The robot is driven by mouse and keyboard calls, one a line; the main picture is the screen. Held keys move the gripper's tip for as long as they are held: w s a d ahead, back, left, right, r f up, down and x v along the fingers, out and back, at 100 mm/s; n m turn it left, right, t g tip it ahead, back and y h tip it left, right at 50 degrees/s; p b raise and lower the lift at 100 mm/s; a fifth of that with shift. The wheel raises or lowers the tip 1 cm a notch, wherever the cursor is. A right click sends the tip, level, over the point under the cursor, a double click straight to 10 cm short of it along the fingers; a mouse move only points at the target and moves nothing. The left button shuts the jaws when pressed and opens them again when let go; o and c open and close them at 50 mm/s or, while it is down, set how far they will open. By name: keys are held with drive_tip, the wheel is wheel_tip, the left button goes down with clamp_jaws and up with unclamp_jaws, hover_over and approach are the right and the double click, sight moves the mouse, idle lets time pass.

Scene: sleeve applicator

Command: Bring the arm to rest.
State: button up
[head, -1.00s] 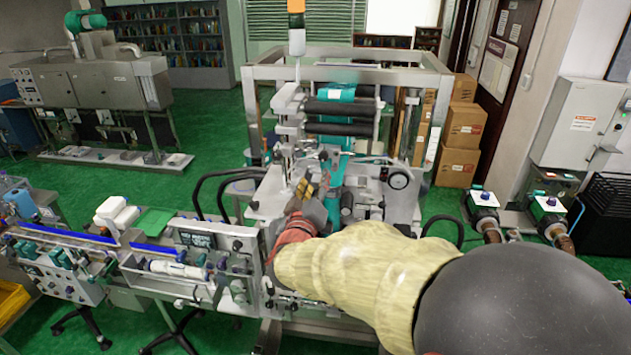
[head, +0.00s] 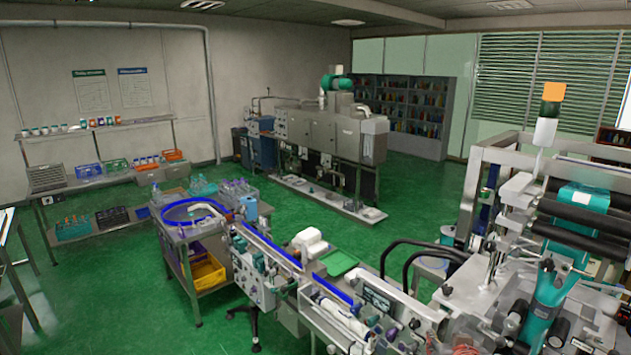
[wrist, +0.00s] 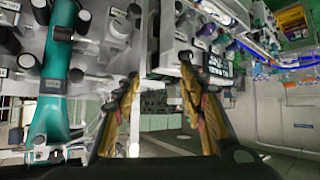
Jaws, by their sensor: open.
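My gripper (wrist: 158,105) shows in the wrist view with its two yellowish fingers spread apart and nothing between them. The sleeve applicator (head: 540,255) stands at the right of the head view, a metal frame with black rollers and a teal sleeve web (head: 552,300). In the wrist view the teal web (wrist: 55,85) runs down the left side, and grey machine parts lie beyond the fingertips. I cannot tell how far the fingers are from these parts. My arm shows little or not at all in the head view now.
A conveyor (head: 300,275) runs leftward from the applicator to a blue-rimmed round table (head: 193,212). A steel tunnel machine (head: 330,138) stands behind. Shelves with bottles and crates (head: 115,165) line the left wall. Green floor (head: 420,180) is clear between them.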

drive_tip(key=s+a+f+n+g+y+b, duration=0.1)
drive_tip(key=s+a+f+g+b, duration=0.1)
drive_tip(key=s+a+f+b, duration=0.4)
drive_tip(key=s+a+f+n+g+y+b, duration=0.1)
drive_tip(key=s+a+f+b, duration=0.4)
drive_tip(key=s+f+b, duration=1)
drive_tip(key=s+g+y+b, duration=0.1)
drive_tip(key=s+g+b, duration=0.1)
drive_tip(key=b, duration=0.3)
drive_tip(key=shift+s+a+f, duration=0.2)
drive_tip(key=shift+a+f, duration=0.05)
drive_tip(key=shift+a, duration=0.1)
